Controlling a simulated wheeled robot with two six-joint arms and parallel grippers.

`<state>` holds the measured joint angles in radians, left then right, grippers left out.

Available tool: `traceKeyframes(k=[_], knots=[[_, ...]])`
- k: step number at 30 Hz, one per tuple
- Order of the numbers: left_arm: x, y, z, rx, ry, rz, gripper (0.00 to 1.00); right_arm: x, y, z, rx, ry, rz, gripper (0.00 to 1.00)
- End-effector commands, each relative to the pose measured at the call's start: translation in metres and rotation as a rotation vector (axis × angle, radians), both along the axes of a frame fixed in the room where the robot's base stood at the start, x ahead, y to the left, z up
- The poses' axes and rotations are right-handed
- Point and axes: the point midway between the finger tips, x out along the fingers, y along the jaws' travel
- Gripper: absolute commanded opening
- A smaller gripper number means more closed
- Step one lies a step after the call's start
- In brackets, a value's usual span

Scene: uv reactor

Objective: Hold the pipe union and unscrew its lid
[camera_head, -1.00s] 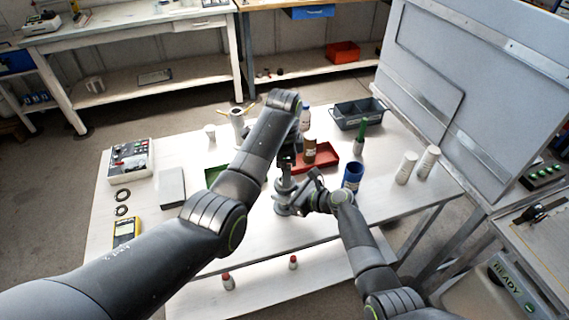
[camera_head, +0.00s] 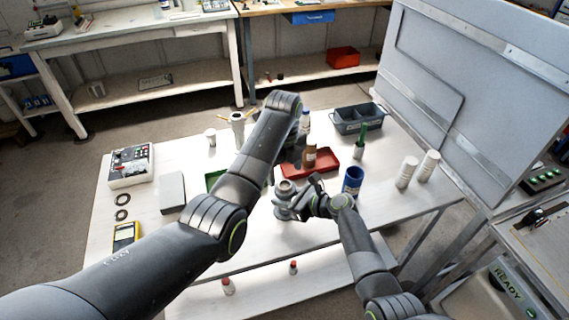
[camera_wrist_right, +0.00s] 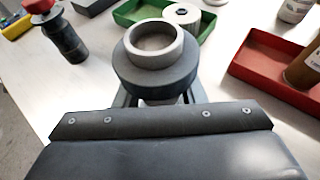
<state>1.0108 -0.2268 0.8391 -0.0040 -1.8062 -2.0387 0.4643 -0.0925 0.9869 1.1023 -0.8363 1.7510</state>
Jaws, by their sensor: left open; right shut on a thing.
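The grey pipe union (camera_head: 284,206) stands upright near the front of the white table. In the right wrist view, its round body and lighter ring-shaped top (camera_wrist_right: 153,45) fill the middle. I cannot tell whether the lid is still on. My right gripper (camera_head: 300,204) is shut on the union from the right, low on its body. My left gripper (camera_head: 290,153) is open, behind and above the union, apart from it. The left forearm partly hides it. No lid shows in its jaws.
A green tray (camera_wrist_right: 125,14) holding a white round piece (camera_wrist_right: 182,15) lies beyond the union. A red tray (camera_head: 322,168) with a brown bottle (camera_head: 309,155) is behind it. A blue cup (camera_head: 352,180) stands to the right.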

Motion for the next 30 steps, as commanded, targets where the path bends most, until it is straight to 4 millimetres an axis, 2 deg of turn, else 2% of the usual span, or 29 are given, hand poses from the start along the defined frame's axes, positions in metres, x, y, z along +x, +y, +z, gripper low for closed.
traceKeyframes(k=[3,9,15,22,23,30], knots=[[-0.002,0.000,-0.021,0.000,0.006,0.000,0.73,0.000,0.000,0.001,0.001,-0.002,0.000,0.00],[-0.001,0.000,-0.048,0.001,0.003,0.001,0.73,0.000,0.000,0.001,0.001,-0.002,0.000,0.00],[-0.001,-0.001,-0.060,0.001,0.001,0.002,0.73,0.000,0.000,0.001,0.001,-0.002,0.000,0.00],[-0.001,-0.001,-0.061,0.001,0.001,0.002,0.73,0.000,0.000,0.001,0.001,-0.002,0.000,0.00],[-0.001,-0.001,-0.061,0.001,0.001,0.002,0.71,0.000,0.000,0.001,0.001,-0.002,0.000,0.00],[-0.001,0.000,-0.060,0.001,0.001,0.002,0.40,0.000,0.000,0.001,0.001,-0.002,0.000,0.00]])
